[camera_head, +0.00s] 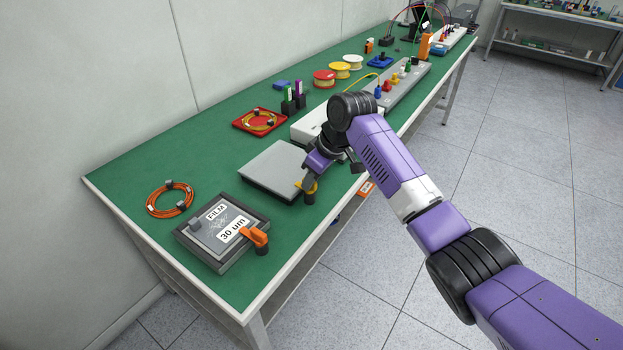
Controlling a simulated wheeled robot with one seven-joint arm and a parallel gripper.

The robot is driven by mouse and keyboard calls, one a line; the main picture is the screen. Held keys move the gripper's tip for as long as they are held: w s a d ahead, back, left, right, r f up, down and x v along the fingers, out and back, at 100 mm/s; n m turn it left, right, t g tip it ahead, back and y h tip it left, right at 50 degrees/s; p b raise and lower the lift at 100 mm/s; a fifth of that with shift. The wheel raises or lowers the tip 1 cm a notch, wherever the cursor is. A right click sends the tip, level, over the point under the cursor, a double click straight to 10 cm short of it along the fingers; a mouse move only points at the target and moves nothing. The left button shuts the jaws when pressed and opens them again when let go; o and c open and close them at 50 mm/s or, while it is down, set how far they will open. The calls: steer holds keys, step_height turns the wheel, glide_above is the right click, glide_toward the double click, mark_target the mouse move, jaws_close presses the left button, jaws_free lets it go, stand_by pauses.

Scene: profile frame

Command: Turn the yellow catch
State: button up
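The yellow catch (312,187) sits on a short dark post at the table's front edge, at the right front corner of a grey flat plate (275,168). My gripper (309,180) is pointed down right at the catch, and its fingers cover part of it. I cannot tell whether the fingers touch or grip the catch, or how far apart they are. The catch's full shape and angle are partly hidden by the gripper.
A box marked FILM 30 um (205,250) with an orange catch (255,237) lies to the left. An orange cable coil (170,199) lies behind it. A white device (308,124) stands close behind my wrist. The green table (140,173) is bare at the far left.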

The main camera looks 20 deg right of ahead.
jaws_close()
